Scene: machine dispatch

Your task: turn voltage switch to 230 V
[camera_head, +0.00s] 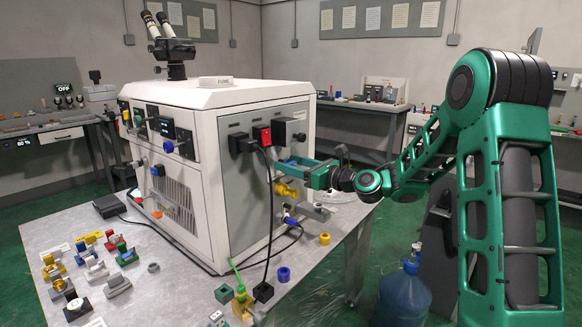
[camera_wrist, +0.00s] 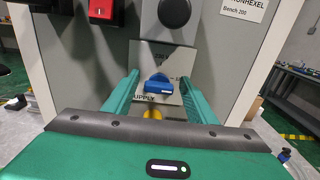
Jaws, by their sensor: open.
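A blue knob (camera_wrist: 158,84) sits on a pale plate lettered "SUPPLY" on the grey side panel of the white machine (camera_head: 240,180); I take it as the voltage switch. My gripper (camera_wrist: 158,79) is open, with one green finger on each side of the knob. Contact is not clear, and the gap looks wider than the knob. In the head view my gripper (camera_head: 284,165) reaches the side panel from the right, and the knob is hidden there.
A red switch (camera_head: 262,134) and black connectors (camera_head: 290,132) with hanging cables are above and left of my gripper. A yellow fitting (camera_head: 286,190) is just below. Small parts crowd the table's (camera_head: 180,295) front left. A blue jug (camera_head: 404,295) stands on the floor.

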